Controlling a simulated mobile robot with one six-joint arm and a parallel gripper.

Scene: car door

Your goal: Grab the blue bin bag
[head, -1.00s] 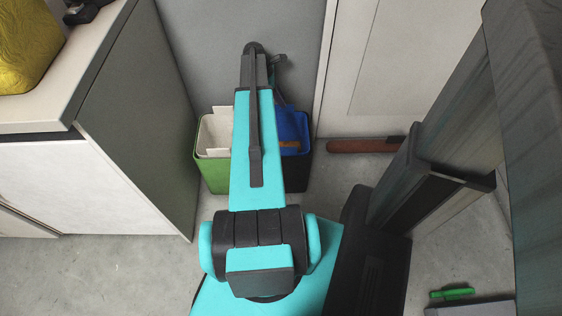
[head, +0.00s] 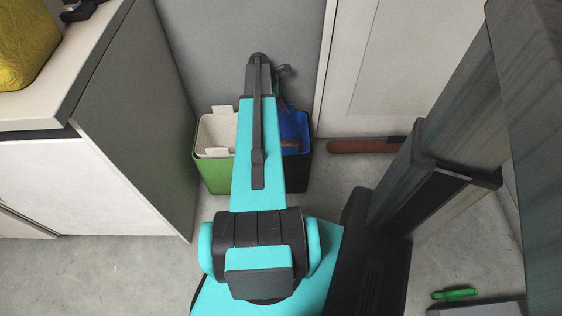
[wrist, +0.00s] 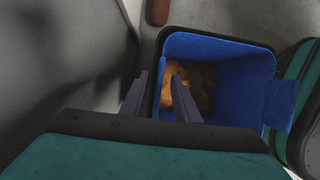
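The blue bin bag (head: 293,126) lines a dark bin (head: 296,173) at the back wall in the head view, partly covered by my arm. In the wrist view, the blue bag (wrist: 236,68) hangs open over the rim of the dark bin (wrist: 237,38), with brown-orange contents inside. A blue flap hangs over its right side. My gripper (wrist: 158,90) is open in the wrist view. Its two fingers are apart near the bin's left rim, one left of the rim and one over the bag's opening. Contact with the bag cannot be told. The fingertips are hidden in the head view.
A green bin (head: 216,178) with a pale liner stands left of the dark bin. A grey-white cabinet (head: 130,120) is at the left. A reddish-brown object (head: 362,146) lies by the wall at the right. A small green item (head: 454,294) is at the lower right.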

